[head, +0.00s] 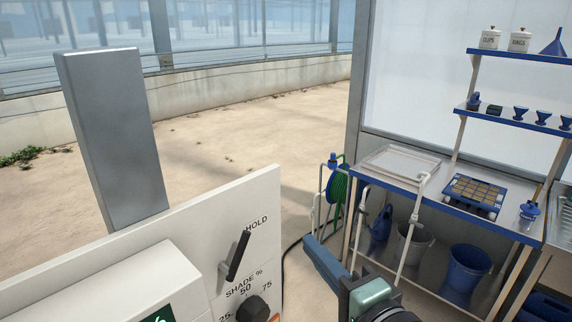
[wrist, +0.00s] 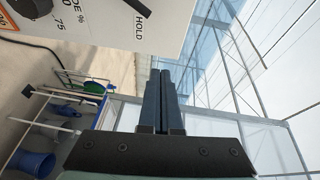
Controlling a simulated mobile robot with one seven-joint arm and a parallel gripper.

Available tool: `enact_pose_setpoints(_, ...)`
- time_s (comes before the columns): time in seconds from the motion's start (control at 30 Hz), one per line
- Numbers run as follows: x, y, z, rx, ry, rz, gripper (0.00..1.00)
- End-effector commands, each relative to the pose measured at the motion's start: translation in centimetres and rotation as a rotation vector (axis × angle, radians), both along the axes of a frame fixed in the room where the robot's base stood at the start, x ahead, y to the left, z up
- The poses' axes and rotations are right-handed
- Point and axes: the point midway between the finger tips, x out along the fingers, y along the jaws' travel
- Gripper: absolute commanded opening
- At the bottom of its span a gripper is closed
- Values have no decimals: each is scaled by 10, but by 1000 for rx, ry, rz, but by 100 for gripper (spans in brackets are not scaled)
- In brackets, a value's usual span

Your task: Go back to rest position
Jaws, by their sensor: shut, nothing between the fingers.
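My gripper (head: 309,242) shows low in the middle of the head view, to the right of the white control panel (head: 190,240) and apart from it. In the wrist view my gripper (wrist: 160,73) has its two dark fingers together, with nothing between them. The panel also shows at the top left of the wrist view (wrist: 90,22). It has a black lever (head: 238,256) by the word HOLD and a black SHADE % knob (head: 252,309). The panel's lower part is cut off by the frame.
A workbench (head: 440,217) stands at the right with a clear tray (head: 400,163) and a blue seeder tray (head: 474,194) on it. Buckets (head: 468,268) stand beneath, and a green hose reel (head: 338,188) stands beside it. Open sandy floor (head: 250,140) lies behind the panel.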

Motion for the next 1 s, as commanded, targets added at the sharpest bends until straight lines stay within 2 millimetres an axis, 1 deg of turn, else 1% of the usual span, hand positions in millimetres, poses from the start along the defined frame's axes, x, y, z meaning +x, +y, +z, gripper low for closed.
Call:
enact_pose_setpoints(0.03,7,8,29,-155,-124,-47,0)
enact_pose_setpoints(0.07,9,10,48,-256,-200,-88,0)
enact_pose_setpoints(0.1,9,13,74,-385,-302,-147,0)
enact_pose_setpoints(0.17,4,19,116,-574,-454,-244,0)
enact_pose_setpoints(0.2,-4,23,144,-694,-552,-318,0)
enact_pose_setpoints(0.27,-20,29,184,-855,-683,-434,0)
enact_pose_setpoints(0.3,-33,33,206,-946,-757,-507,0)
enact_pose_setpoints(0.4,-65,40,250,-1118,-893,-678,0)
enact_pose_setpoints(0.5,-90,44,276,-1226,-968,-804,0)
enact_pose_setpoints(0.6,-103,45,288,-1280,-1000,-872,0)
enact_pose_setpoints(0.67,-106,45,290,-1290,-1004,-886,0)
enact_pose_setpoints(1.0,-106,45,290,-1290,-1004,-886,0)
